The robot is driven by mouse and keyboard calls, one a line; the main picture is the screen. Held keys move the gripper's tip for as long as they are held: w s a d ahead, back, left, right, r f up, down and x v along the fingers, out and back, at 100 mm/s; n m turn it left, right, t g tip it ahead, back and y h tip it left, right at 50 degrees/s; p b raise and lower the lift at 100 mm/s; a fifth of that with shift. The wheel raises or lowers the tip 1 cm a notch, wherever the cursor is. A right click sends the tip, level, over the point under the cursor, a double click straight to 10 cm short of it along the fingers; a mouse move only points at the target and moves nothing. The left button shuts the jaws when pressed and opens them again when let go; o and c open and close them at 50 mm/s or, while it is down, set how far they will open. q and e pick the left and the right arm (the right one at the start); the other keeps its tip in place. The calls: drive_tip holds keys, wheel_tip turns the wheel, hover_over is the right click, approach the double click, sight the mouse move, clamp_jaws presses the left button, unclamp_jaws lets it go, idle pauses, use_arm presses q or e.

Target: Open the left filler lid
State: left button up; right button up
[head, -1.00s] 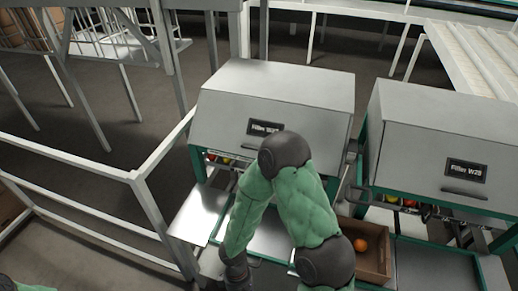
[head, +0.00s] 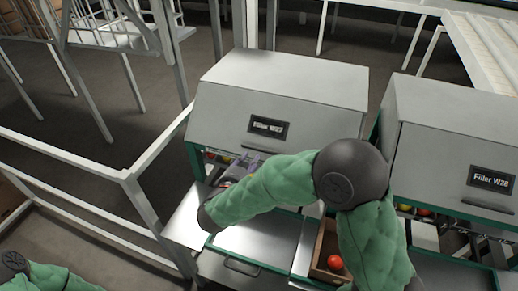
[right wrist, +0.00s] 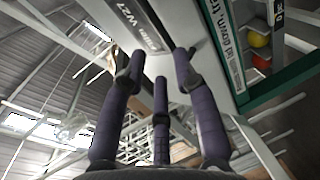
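The left filler is a grey metal box on a green frame, with a dark label that seems to read Filler W27 (head: 268,127). Its lid (head: 280,85) is down; the label also shows in the right wrist view (right wrist: 138,22). My right gripper (head: 243,165) is at the lower front of this filler, below the label. In the right wrist view its purple fingers (right wrist: 160,65) are spread, with nothing seen between them.
The right filler (head: 460,130), marked Filler W28, stands close on the right with its lid down. A brown crate (head: 318,268) with a red tomato (head: 334,262) is between the fillers' front trays. A white railing (head: 70,190) runs along the left.

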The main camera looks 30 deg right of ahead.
sight(258, 149)
drive_tip(key=b+x, duration=0.1)
drive_tip(key=x, duration=0.7)
drive_tip(key=shift+w+d+f, duration=0.1)
drive_tip(key=shift+w+d, duration=0.05)
drive_tip(key=shift+d, duration=0.1)
clamp_jaws()
